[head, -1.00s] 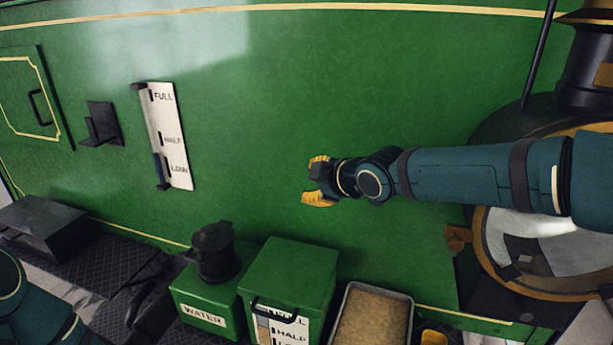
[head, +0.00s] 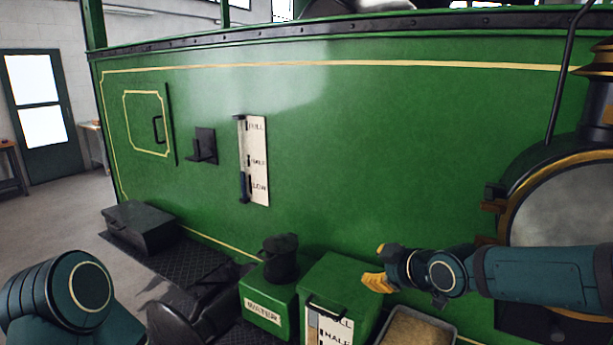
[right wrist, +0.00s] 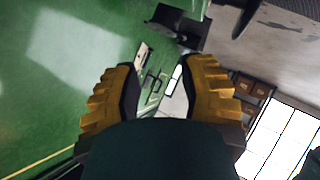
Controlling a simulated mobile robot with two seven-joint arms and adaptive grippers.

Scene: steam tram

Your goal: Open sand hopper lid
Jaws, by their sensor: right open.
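The green box with a level gauge (head: 340,278), which I take to be the sand hopper, stands at the bottom of the head view beside the tram's side. Its flat top looks shut, and a black handle (head: 325,309) sits at its front upper edge. Its lower part is cut off by the frame. My right gripper (head: 374,271), with yellow fingers, is open and empty close to the right edge of the hopper's top. Contact cannot be told. In the right wrist view the open fingers (right wrist: 163,95) show nothing between them. My left gripper is out of view.
A green WATER box (head: 268,298) with a black top fitting stands left of the hopper. A sand-coloured tray (head: 418,330) lies to its right. A FULL/HALF/LOW gauge plate (head: 256,160) is on the tram wall. A dark box (head: 140,228) stands further left.

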